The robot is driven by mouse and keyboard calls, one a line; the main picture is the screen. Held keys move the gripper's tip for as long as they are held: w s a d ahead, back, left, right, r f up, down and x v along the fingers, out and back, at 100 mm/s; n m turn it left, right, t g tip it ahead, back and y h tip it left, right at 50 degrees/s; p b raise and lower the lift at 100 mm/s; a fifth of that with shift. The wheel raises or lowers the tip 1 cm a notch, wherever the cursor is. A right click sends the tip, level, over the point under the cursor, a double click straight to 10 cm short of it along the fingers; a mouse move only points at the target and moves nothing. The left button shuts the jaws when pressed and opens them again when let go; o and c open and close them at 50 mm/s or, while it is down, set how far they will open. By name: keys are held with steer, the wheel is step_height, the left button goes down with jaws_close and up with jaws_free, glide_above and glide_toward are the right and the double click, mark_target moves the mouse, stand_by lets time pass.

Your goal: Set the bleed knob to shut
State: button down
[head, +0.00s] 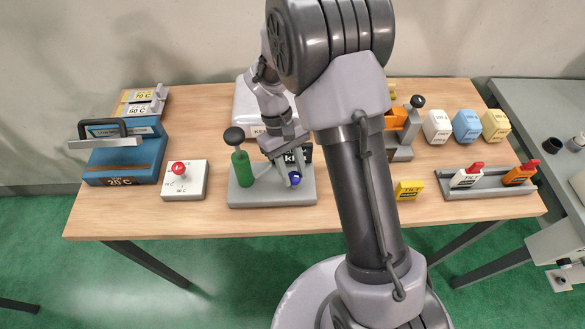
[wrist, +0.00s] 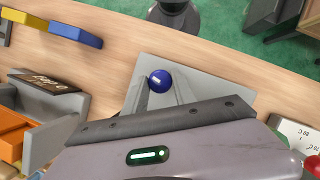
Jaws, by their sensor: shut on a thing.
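A small blue knob (head: 295,182), which looks like the bleed knob, sits near the front right of a grey base plate (head: 243,197). It also shows in the wrist view (wrist: 160,81), with a small white mark on it. My gripper (head: 290,174) reaches down from above and its two fingers are closed around the blue knob, one on each side; in the wrist view the fingers (wrist: 157,93) frame it. A dark sign with white letters (head: 300,155) stands behind it, partly hidden by my gripper. Any shut marking on the plate cannot be read.
A green cylinder (head: 242,168) with a black ball top stands on the same plate, close left of my gripper. A white box with a red knob (head: 180,185) lies further left, beside a blue machine (head: 120,160). A yellow block (head: 408,191) and a grey lever rack (head: 490,188) are right.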

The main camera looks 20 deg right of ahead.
steer(key=m+y, duration=0.1)
steer(key=m, duration=0.2)
steer(key=shift+d+m+p, duration=0.15)
steer(key=shift+m+p, duration=0.25)
steer(key=m+y, duration=0.1)
steer(key=m, duration=0.2)
steer(key=shift+d+m+y, duration=0.1)
steer(key=shift+m+y, duration=0.2)
steer(key=shift+y, duration=0.1)
steer(key=m+t+y+b, duration=0.1)
steer(key=m, duration=0.3)
steer(key=shift+d, duration=0.1)
steer(key=shift+s+m+t+y+b, duration=0.1)
steer(key=shift+m+t+y+b, duration=0.45)
steer(key=shift+m, duration=1.35)
steer(key=c, duration=1)
jaws_free()
steer(key=shift+c, duration=0.2)
steer(key=shift+r, duration=0.1)
